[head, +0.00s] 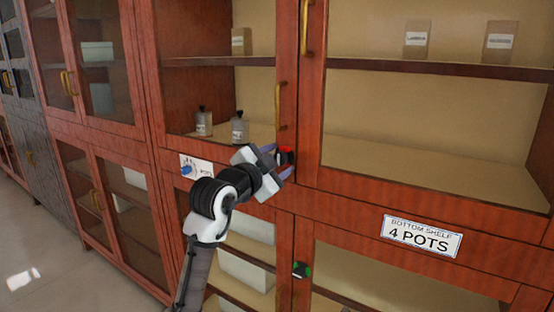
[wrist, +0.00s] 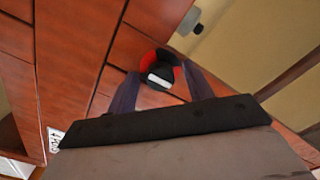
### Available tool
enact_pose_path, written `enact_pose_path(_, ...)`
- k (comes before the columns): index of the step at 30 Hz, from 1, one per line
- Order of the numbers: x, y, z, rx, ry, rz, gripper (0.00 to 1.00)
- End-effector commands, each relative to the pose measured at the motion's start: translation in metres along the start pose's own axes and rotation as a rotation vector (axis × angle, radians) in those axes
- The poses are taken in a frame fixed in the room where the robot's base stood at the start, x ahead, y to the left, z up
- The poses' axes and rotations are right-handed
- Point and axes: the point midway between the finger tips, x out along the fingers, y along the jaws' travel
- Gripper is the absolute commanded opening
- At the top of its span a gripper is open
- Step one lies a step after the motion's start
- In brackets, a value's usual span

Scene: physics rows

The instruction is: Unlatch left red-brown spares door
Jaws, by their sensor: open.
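The left red-brown door (head: 287,105) of the upper cabinet has a glass pane and a brass handle (head: 278,107). At its lower right corner is a round red and black latch (head: 286,154) with a pale bar across it; it also shows in the wrist view (wrist: 160,76). My gripper (head: 280,160) is open at the latch. In the wrist view its two purple fingers (wrist: 158,80) stand on either side of the latch. I cannot tell whether they touch it. The gripper partly hides the latch in the head view.
The right door (head: 312,100) has its own brass handle (head: 305,28). A green and black latch (head: 301,270) sits on the lower doors. A "BOTTOM SHELF 4 POTS" sign (head: 422,236) is at right. Bottles (head: 240,128) and boxes stand on shelves. Open floor (head: 45,250) lies at left.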

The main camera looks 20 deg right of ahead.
Motion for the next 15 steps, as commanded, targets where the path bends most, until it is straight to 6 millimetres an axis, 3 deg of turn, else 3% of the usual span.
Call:
enact_pose_path(7, 0.0004, 0.0, 0.0002, 0.0, 0.0, 0.0, 0.5)
enact_pose_path(15, 0.0001, -0.0001, 0.0002, 0.0, 0.0, 0.0, 0.15)
